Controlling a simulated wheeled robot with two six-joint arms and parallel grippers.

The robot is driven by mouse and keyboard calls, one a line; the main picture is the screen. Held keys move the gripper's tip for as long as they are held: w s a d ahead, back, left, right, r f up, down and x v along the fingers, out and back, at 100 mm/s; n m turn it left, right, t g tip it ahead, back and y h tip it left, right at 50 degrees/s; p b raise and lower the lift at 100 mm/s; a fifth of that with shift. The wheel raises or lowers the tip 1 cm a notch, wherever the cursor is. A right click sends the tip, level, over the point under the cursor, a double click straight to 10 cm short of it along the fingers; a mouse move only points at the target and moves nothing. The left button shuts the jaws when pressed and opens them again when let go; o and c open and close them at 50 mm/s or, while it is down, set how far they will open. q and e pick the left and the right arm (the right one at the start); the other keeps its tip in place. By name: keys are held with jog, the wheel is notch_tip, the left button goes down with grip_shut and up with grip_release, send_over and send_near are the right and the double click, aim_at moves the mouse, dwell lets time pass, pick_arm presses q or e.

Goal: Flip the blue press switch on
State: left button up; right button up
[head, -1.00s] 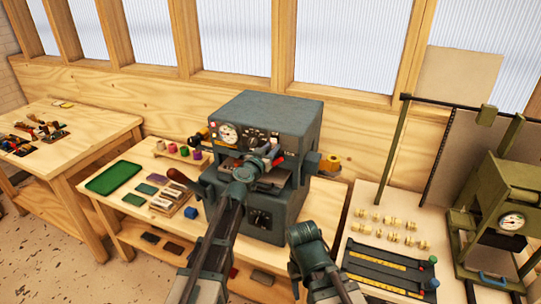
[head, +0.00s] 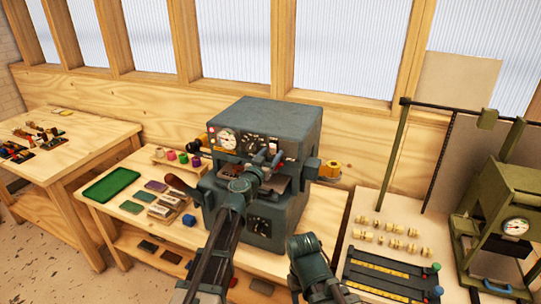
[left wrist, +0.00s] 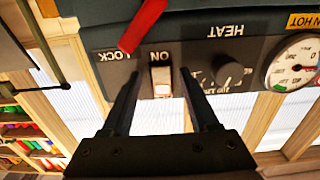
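The blue-grey press (head: 290,118) stands on the wooden bench, its control panel facing me. Its switch (left wrist: 162,82) is a pale rocker with a red-orange end, beside the word ON; the wrist view shows the panel upside down. My left gripper (left wrist: 160,74) is open, one finger on each side of the switch in that view, holding nothing. Whether a fingertip touches the panel I cannot tell. In the head view the left gripper (head: 267,157) is in front of the panel. My right arm is low in the middle; its fingers do not show.
A red lever (left wrist: 143,24) sits by the LOCK label, close to the switch. A HEAT knob (left wrist: 229,72) and a gauge (left wrist: 294,62) are on the other side. A green tray (head: 111,185) and small blocks lie left of the press. A green machine (head: 505,205) stands at right.

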pick_arm(q)
jog(key=v, duration=1.4)
jog(key=shift+w, duration=0.1)
